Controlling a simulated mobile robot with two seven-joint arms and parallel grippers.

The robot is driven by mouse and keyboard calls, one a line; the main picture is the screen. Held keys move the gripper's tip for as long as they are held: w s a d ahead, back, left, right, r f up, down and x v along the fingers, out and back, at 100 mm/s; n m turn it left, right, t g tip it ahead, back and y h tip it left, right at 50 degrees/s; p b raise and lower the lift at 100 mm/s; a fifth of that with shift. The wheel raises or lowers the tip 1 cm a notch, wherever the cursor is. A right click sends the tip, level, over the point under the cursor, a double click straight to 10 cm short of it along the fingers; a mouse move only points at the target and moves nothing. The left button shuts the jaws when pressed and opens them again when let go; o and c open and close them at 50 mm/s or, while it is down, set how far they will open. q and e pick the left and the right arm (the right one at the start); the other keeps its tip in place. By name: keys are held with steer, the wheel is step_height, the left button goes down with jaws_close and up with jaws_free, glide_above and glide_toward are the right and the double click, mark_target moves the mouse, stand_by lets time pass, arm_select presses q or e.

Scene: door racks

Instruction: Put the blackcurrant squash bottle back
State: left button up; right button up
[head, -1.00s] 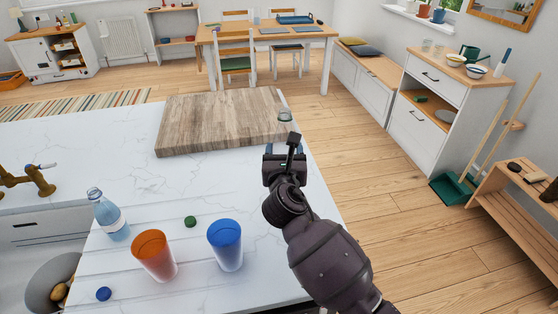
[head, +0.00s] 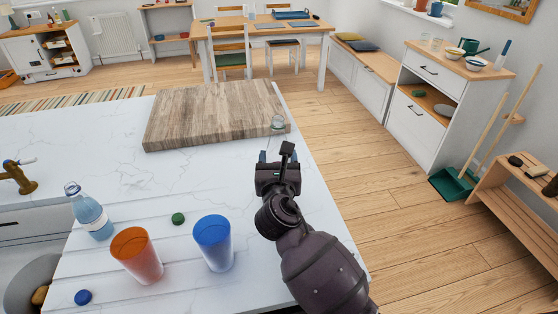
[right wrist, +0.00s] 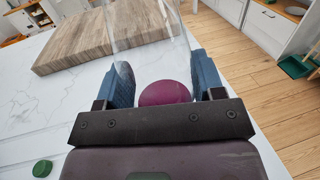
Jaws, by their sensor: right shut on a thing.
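My right gripper (head: 277,157) is over the right part of the white counter, near the wooden board's near right corner. In the right wrist view its blue fingers (right wrist: 165,88) are shut on a clear bottle (right wrist: 150,30) with a round purple part (right wrist: 165,93) low between them. I take this to be the blackcurrant squash bottle; no label shows. In the head view only a small clear end of it (head: 277,124) shows beyond the gripper, the rest being hidden. I cannot tell whether it touches the counter. My left gripper is not in view.
The wooden board (head: 210,112) lies on the counter (head: 120,160). A clear bottle with bluish contents (head: 90,212), an orange cup (head: 137,256), a blue cup (head: 212,243), a green cap (head: 178,218) and a blue cap (head: 83,297) stand or lie at front left.

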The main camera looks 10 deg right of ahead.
steer(key=o, duration=1.2)
steer(key=shift+f, duration=0.1)
steer(key=shift+c, duration=0.2)
steer(key=shift+r, duration=0.2)
steer(key=v, duration=1.2)
steer(key=shift+s, duration=0.1)
